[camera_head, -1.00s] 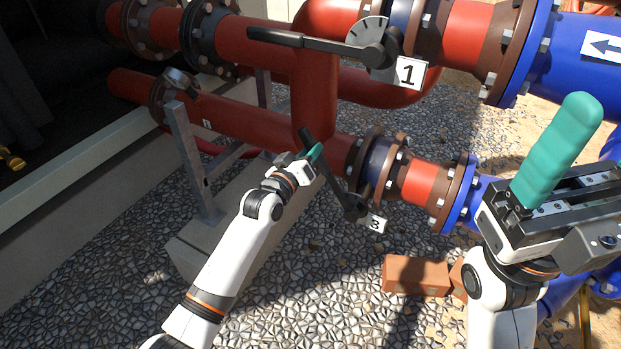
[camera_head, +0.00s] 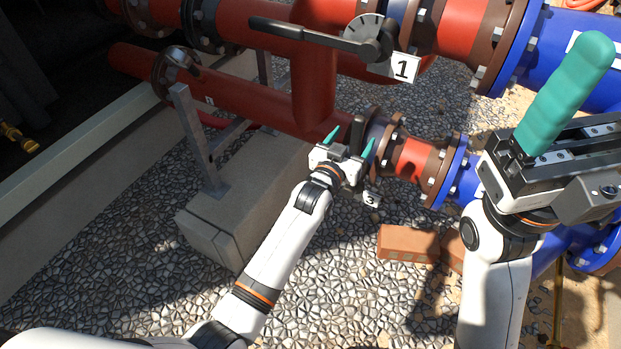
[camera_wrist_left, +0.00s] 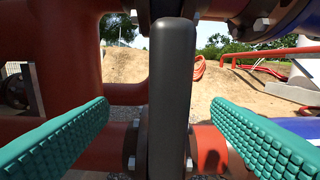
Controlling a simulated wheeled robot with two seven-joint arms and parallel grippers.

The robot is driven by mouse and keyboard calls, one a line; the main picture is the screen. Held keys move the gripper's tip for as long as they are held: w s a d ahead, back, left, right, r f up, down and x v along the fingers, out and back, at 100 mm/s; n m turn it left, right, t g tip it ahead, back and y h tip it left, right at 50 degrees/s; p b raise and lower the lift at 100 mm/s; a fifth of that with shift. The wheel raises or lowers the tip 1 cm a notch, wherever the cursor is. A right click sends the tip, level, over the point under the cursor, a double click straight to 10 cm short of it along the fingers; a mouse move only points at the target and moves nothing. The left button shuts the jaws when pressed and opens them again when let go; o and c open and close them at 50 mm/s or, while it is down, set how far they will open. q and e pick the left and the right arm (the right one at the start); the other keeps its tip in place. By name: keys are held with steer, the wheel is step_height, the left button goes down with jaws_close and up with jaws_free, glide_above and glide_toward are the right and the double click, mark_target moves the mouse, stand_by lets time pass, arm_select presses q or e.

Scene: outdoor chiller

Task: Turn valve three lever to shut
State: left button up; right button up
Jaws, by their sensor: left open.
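Valve three's dark lever (camera_head: 357,136) stands roughly upright in the head view, above the white "3" label (camera_head: 371,199). Its lower part and hub are partly hidden behind my left gripper (camera_head: 350,143). The left gripper is open, with one teal finger on each side of the lever. In the left wrist view the lever (camera_wrist_left: 172,70) is a tall dark bar between the open teal fingers of my left gripper (camera_wrist_left: 160,104), with visible gaps on both sides. My right gripper (camera_head: 560,100) is raised at the right; only one teal finger shows clearly.
Valve one's lever (camera_head: 300,33) extends left above, beside its "1" label (camera_head: 403,67). Red pipes (camera_head: 240,103) and flanges lie close around. A concrete block (camera_head: 235,215) is left of my left arm, and bricks (camera_head: 408,243) lie on the gravel.

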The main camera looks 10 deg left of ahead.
arm_select(q)
steer(key=shift+s+a+r+p, duration=0.15)
steer(key=shift+s+p, duration=0.1)
steer(key=shift+p, duration=0.2)
steer(key=p+v, duration=0.4)
steer(key=v, duration=0.2)
steer(key=shift+s+p, duration=0.25)
steer(key=shift+p, duration=0.05)
